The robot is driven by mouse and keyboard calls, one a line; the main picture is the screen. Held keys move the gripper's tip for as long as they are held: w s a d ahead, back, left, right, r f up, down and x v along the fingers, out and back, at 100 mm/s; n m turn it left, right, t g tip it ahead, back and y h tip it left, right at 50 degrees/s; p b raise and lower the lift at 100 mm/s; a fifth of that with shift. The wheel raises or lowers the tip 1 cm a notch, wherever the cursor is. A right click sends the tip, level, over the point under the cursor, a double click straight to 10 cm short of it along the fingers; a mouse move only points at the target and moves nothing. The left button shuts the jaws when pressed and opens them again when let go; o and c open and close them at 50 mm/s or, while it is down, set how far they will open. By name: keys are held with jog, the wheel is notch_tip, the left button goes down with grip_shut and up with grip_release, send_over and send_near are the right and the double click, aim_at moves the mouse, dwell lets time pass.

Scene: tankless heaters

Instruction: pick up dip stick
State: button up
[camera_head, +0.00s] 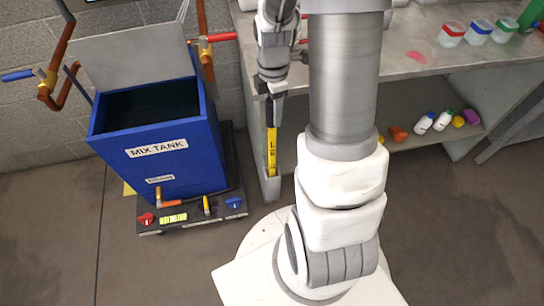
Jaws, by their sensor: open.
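The dip stick (271,151) is a narrow yellow strip with black markings. It stands upright in front of the grey bench, to the right of the blue mix tank (158,152). My gripper (272,93) is open and points down at the upper end of the stick. Its fingers overlap the stick's top in this view, and I cannot tell whether they touch it. The top end of the stick is hidden by the gripper. The tank's grey lid is raised and its inside is dark.
Red and blue valve handles on copper pipes flank the tank. Its black base (190,211) carries small valves. The grey bench (405,66) holds several small lidded tubs, with bottles (442,120) on the shelf below. Floor at the lower right is clear.

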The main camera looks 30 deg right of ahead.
aim_at(271, 129)
notch_tip(271, 129, down, 3)
jog(key=shift+a+f+b, duration=0.15)
jog(key=shift+f+b, duration=0.05)
jog(key=shift+b, duration=0.15)
grip_shut()
jog(key=shift+r, duration=0.1)
